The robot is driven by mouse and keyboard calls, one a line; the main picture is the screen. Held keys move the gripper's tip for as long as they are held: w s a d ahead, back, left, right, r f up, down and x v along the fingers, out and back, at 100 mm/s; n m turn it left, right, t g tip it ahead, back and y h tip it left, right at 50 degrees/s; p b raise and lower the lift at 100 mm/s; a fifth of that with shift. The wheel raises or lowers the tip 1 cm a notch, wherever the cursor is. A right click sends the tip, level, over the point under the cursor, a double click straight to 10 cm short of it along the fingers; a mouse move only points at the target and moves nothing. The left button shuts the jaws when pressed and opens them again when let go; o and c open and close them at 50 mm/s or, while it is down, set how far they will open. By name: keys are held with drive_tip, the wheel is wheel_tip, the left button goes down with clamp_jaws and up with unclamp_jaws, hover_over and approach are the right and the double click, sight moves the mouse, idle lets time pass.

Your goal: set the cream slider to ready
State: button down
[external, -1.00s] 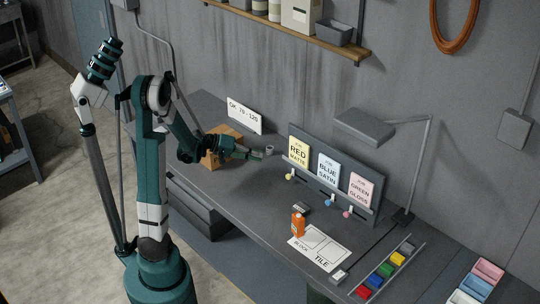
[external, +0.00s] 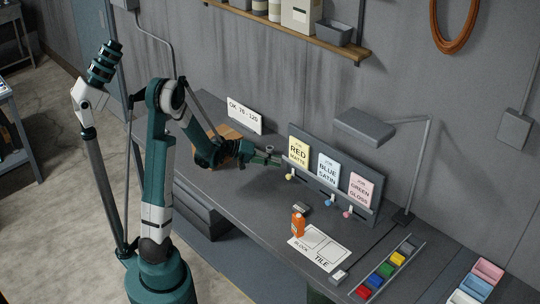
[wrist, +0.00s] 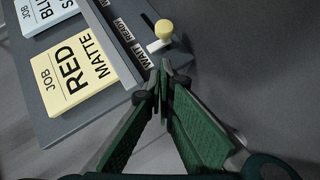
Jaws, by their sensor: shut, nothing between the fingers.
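The cream slider has a pale yellow knob (wrist: 164,30) on a white stem, on the job panel (external: 377,205) under the RED MATTE card (wrist: 74,70). The knob also shows in the external view (external: 289,177). In the wrist view, READY (wrist: 123,29) and WAIT (wrist: 144,58) labels lie beside its track; the stem is near the gap between them, and I cannot tell its exact setting. My gripper (wrist: 164,72) is shut and empty, its tips just short of the knob on the WAIT side, apparently not touching it. In the external view my gripper (external: 277,162) is at the panel's left end.
Blue (external: 334,195) and pink (external: 346,215) knobs sit farther right under the BLUE SATIN and GREEN GLOSS cards. An orange bottle (external: 298,225) stands on the bench before the panel. A lamp (external: 365,127) overhangs the panel. A wooden box (external: 231,133) is behind my forearm.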

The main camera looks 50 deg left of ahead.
sight(291, 170)
drive_tip(key=shift+d+f+b, duration=0.2)
drive_tip(key=shift+d+f, duration=0.35)
drive_tip(key=shift+d, duration=0.3)
drive_tip(key=shift+d+f+b, duration=0.2)
drive_tip(key=shift+d+f, duration=0.35)
drive_tip(key=shift+d, duration=0.3)
drive_tip(key=shift+d, duration=0.1)
drive_tip(key=shift+d+b, duration=0.45)
drive_tip(key=shift+d, duration=3.35)
drive_tip(key=v, duration=1.2)
drive_tip(key=shift+a, duration=0.1)
drive_tip(key=shift+s, duration=0.1)
